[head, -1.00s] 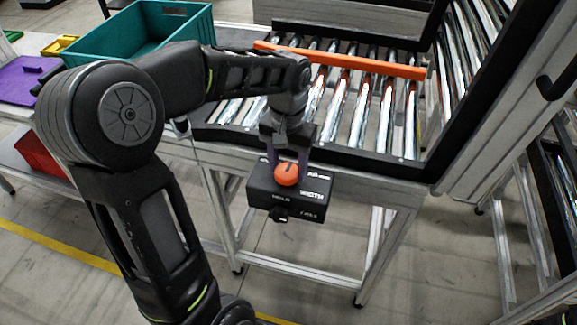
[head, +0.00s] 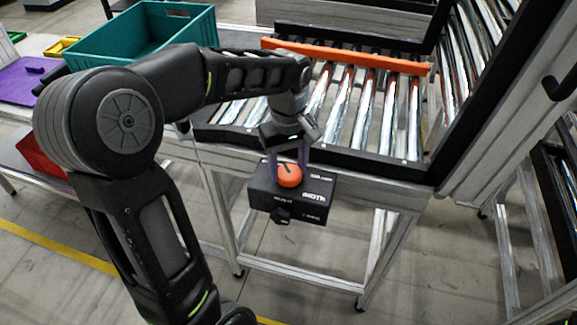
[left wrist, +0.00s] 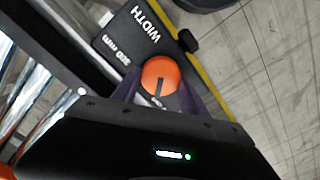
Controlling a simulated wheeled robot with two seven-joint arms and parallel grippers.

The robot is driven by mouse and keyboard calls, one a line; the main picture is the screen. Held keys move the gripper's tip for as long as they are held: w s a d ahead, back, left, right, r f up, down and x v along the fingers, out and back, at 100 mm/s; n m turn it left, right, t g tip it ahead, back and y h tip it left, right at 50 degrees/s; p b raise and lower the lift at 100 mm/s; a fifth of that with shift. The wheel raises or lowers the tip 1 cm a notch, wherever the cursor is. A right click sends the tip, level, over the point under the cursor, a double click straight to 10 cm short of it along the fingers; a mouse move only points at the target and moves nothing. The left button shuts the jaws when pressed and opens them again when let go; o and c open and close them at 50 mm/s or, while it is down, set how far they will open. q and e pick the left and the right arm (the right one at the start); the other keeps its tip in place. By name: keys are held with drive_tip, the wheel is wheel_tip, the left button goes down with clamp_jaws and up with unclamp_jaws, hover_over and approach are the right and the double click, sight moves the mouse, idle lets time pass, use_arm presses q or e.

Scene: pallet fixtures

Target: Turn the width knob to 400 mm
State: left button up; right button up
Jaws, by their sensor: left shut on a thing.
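The width knob (head: 289,175) is a round orange knob with a dark pointer line, on top of a black control box (head: 318,198) marked WIDTH. The box is fixed at the front of the roller conveyor. My left gripper (head: 288,160) reaches down over the box, its fingers shut on the knob from both sides. In the left wrist view the knob (left wrist: 160,76) sits between the purple fingers, and its dark line points down towards the gripper body. The box (left wrist: 140,40) shows "WIDTH" and a "300 mm" mark; the label by the line is partly hidden. My right gripper is not in view.
An orange bar (head: 345,56) lies across the conveyor rollers (head: 375,105). A teal crate (head: 140,38) stands at the back left, with a purple mat (head: 25,82) beside it. A dark side rail rises on the right. The floor in front of the conveyor is clear.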

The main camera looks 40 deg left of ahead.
sight(288, 170)
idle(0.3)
use_arm(q)
drive_tip(key=o, duration=1.4)
drive_tip(key=shift+c, duration=0.2)
drive_tip(key=shift+r, duration=0.1)
wheel_tip(288, 170, up, 8)
drive_tip(key=shift+f, duration=0.15)
